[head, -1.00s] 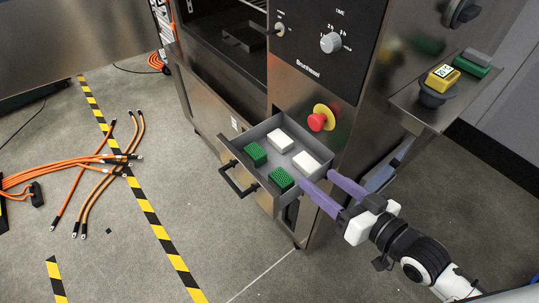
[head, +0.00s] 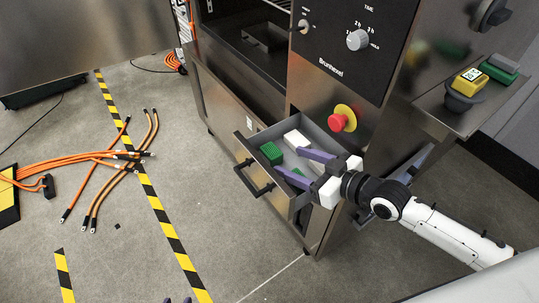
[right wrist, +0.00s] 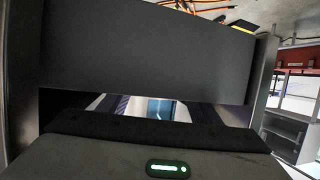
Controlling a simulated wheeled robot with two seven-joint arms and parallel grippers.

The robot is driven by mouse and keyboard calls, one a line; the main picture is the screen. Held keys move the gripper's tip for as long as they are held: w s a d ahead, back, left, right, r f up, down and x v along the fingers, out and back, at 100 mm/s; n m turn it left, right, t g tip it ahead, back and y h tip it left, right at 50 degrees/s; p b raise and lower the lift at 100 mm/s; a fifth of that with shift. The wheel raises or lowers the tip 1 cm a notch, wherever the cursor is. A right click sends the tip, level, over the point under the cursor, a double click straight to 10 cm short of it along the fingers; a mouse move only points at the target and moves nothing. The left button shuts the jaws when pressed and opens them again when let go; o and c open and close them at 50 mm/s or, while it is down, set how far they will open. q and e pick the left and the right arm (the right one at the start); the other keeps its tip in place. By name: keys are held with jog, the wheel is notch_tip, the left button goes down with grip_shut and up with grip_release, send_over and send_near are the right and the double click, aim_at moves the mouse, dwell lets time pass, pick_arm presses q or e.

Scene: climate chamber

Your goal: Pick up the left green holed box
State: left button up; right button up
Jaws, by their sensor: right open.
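The left green holed box (head: 271,153) sits in the open grey drawer (head: 243,152), at its left side by the handle end. A second green box (head: 297,171) is mostly hidden under my right gripper's fingers. My right gripper (head: 291,161) is open, its two purple fingers reaching over the drawer from the right. Its fingertips are right of the left green box, with nothing visibly held. Only the two tips of my left gripper (head: 178,300) show at the bottom edge of the head view, apart from each other.
A white box (head: 295,138) lies at the drawer's back; the other white one is largely covered by my gripper. A red emergency button (head: 341,119) sticks out above the drawer. A dark flat panel (right wrist: 150,50) fills much of the right wrist view. Orange cables (head: 110,160) lie on the floor.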

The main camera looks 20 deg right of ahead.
aim_at(272, 151)
jog(key=shift+r+x, duration=0.1)
jog(key=shift+x, duration=1.45)
jog(key=shift+r+x, duration=0.15)
jog(key=shift+x, duration=1.45)
jog(key=shift+w+d, duration=0.1)
jog(key=c, duration=1.2)
jog(key=shift+c, duration=0.3)
jog(key=shift+r, duration=0.15)
